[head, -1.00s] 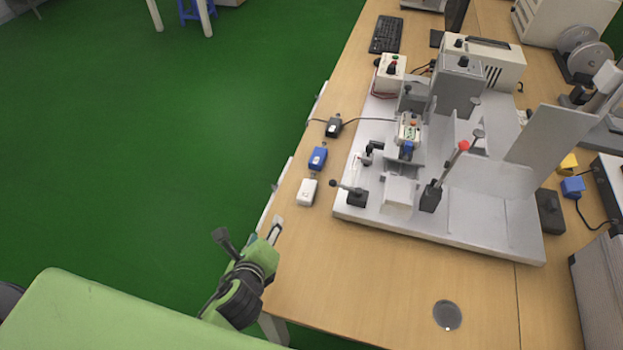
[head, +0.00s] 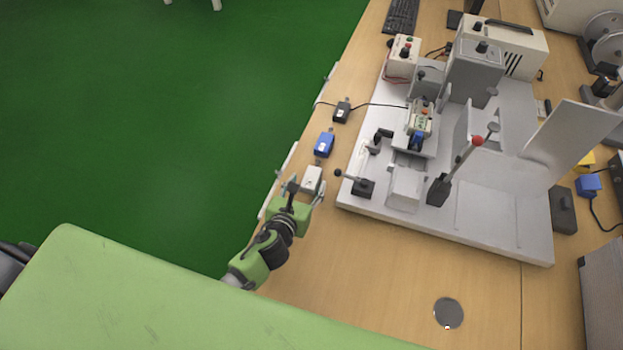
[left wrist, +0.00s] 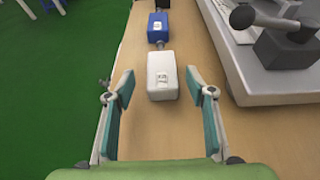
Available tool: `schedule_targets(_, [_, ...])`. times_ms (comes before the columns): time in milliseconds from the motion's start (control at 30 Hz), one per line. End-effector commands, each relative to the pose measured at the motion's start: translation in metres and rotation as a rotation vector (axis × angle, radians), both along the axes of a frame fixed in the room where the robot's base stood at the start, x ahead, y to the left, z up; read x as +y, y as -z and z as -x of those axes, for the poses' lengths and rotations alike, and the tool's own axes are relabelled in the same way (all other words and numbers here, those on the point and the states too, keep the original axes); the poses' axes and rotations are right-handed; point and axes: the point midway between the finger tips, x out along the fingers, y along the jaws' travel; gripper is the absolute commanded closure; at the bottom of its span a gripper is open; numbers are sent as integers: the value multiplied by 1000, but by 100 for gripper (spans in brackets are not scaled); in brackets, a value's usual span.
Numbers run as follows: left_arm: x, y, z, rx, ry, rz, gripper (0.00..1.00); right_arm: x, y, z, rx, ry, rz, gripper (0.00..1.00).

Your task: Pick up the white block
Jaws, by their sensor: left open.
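The white block (head: 312,178) lies on the wooden table near its left edge, in front of the blue block (head: 324,144). In the left wrist view the white block (left wrist: 162,75) is just beyond the fingertips, roughly centred between them. My left gripper (head: 306,192) is open and empty, at the near side of the white block. Its two teal-padded fingers show in the left wrist view (left wrist: 160,88), spread wider than the block. The near part of the block is partly covered by the gripper in the head view. My right gripper is not in view.
A grey metal fixture (head: 470,225) with levers stands close to the right of the blocks. A black plug-like block (head: 342,112) with a cable lies behind the blue one. A round metal disc (head: 448,313) lies nearer. The table's front area is mostly clear.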

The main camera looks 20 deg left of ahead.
Motion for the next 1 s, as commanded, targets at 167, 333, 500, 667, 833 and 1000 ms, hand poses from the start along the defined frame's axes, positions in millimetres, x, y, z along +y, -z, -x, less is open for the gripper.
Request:
schedule_targets(167, [-1,2,-12,-1,-2,1,50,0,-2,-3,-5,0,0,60])
schedule_targets(333, [-3,9,-34,0,-2,3,50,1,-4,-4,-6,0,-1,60])
schedule_targets(500, [-3,17,-48,0,-2,2,50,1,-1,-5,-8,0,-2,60])
schedule_targets(667, [-3,18,-51,0,-1,2,50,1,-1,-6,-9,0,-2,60])
schedule_targets(833, [-3,18,-51,0,-1,2,58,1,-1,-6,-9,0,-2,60])
schedule_targets(1000, [-3,18,-51,0,-1,2,92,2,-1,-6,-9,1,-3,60])
